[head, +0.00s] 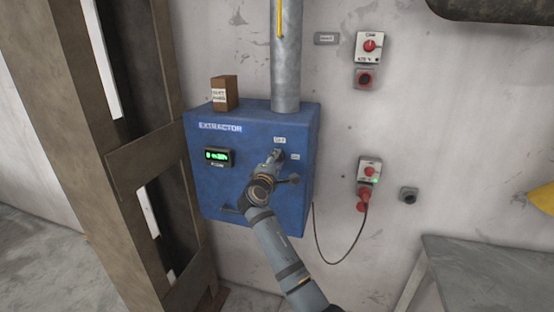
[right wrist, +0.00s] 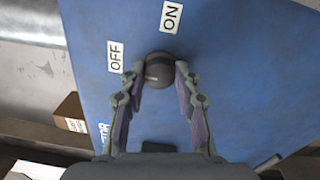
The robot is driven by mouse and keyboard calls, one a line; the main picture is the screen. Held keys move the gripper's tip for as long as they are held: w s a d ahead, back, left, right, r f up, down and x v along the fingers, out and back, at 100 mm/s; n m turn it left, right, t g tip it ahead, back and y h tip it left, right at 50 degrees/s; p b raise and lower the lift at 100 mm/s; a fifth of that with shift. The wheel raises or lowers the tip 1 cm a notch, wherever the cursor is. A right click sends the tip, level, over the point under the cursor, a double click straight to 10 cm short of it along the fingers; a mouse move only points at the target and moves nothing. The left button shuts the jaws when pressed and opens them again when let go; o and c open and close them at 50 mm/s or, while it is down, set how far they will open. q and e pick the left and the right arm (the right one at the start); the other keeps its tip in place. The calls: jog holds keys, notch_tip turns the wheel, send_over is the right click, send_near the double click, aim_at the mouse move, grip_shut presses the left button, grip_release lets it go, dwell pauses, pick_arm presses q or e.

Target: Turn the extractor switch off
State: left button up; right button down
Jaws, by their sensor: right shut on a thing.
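The extractor (head: 250,200) is a blue box on the wall with a lit green display (head: 217,156). Its switch is a round dark knob (right wrist: 158,66) on the blue front; it also shows small in the head view (head: 281,155). An OFF label (right wrist: 115,56) and an ON label (right wrist: 171,17) sit beside the knob. In the head view OFF is above the knob and ON to its right. My right gripper (right wrist: 158,72) is shut on the knob, one finger on each side. I cannot tell which label the knob points at. My left gripper is not in view.
A brown box (head: 224,93) stands on top of the extractor beside a metal duct (head: 286,60). Wall switches (head: 369,47) and a plugged red socket (head: 363,200) with a hanging cable are at the right. A brown steel column (head: 75,130) stands at the left.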

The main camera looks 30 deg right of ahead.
jog(key=shift+f, duration=0.15)
jog(key=c, duration=1)
grip_release()
jog(key=v, duration=0.7)
jog(key=shift+s+a, duration=0.2)
